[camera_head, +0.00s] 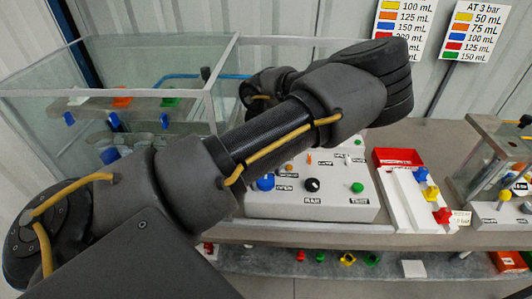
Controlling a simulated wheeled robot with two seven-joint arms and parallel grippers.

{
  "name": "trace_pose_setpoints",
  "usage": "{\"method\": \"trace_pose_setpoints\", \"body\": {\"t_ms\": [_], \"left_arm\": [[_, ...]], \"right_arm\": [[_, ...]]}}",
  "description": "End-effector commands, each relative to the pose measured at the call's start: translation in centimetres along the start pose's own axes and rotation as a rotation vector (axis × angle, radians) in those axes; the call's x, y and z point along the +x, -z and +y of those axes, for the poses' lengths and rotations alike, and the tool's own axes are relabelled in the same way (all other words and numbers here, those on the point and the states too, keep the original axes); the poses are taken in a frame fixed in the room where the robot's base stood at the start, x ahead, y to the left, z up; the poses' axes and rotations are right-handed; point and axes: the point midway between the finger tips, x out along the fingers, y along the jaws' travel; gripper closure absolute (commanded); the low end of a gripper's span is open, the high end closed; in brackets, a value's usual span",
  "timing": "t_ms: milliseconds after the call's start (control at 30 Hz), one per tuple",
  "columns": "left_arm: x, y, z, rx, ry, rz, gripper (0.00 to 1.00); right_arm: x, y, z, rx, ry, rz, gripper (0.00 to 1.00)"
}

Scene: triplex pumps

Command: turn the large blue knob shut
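A blue knob (265,183) sits at the left of the white control panel (310,208), beside my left arm and partly close under it. It is the only blue knob I see on that panel; its turn position cannot be read. My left arm crosses the view from lower left to upper right, over the panel, and bends back at the top. Its far end lies behind the arm links, above the back of the panel, and the fingers cannot be made out. My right gripper is out of view.
A black knob (312,185) and a green knob (357,188) are also on the panel. A glass tank (170,100) stands left. A red tray (398,157) and a white rack with coloured valves (415,200) stand right. Volume signs (470,32) hang behind.

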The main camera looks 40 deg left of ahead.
Motion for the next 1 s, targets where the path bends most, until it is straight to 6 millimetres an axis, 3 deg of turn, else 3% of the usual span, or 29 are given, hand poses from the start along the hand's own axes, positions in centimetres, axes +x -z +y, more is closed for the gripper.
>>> {"method": "trace_pose_setpoints", "body": {"t_ms": [267, 433, 1000], "left_arm": [[0.0, -0.1, 0.1, -0.001, -0.002, -0.001, 0.30], [-1.1, -0.1, 0.1, -0.001, -0.002, -0.001, 0.30], [-10.5, 0.0, -0.1, 0.000, -0.001, -0.001, 0.30]], "right_arm": [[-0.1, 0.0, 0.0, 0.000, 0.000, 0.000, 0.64], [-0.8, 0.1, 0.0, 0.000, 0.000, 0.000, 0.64], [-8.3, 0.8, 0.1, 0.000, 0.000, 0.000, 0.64]]}}
